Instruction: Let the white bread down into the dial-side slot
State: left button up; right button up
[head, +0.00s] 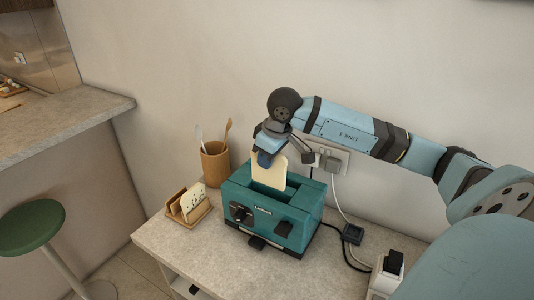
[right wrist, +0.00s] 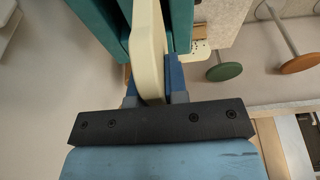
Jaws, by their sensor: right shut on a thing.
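The teal toaster (head: 295,214) stands on the counter, its dial (head: 241,213) on the front face at left. The slice of white bread (head: 272,175) is upright at the toaster's top opening, toward the dial side. My right gripper (head: 267,158) is shut on the bread's upper part from above. In the right wrist view the pale bread (right wrist: 147,45) runs between the blue fingers, with teal toaster body (right wrist: 180,25) on both sides. How deep its lower edge sits in the slot is hidden. My left gripper is not in view.
A wooden rack (head: 188,207) with bread slices stands left of the toaster. A wooden cup (head: 215,164) with utensils is behind it. A wall outlet (head: 330,158) with cables is behind the toaster. A white device (head: 384,277) stands at front right.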

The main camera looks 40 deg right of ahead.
aim_at(267, 184)
jog(key=shift+f, duration=0.6)
jog(key=shift+f+b, duration=0.45)
jog(key=shift+b, duration=0.2)
notch_tip(267, 184, down, 4)
jog(key=b, duration=0.4)
jog(key=shift+f, duration=0.1)
jog(key=shift+f+b, duration=0.25)
jog(key=shift+b, duration=0.05)
jog(key=shift+f+b, duration=0.8)
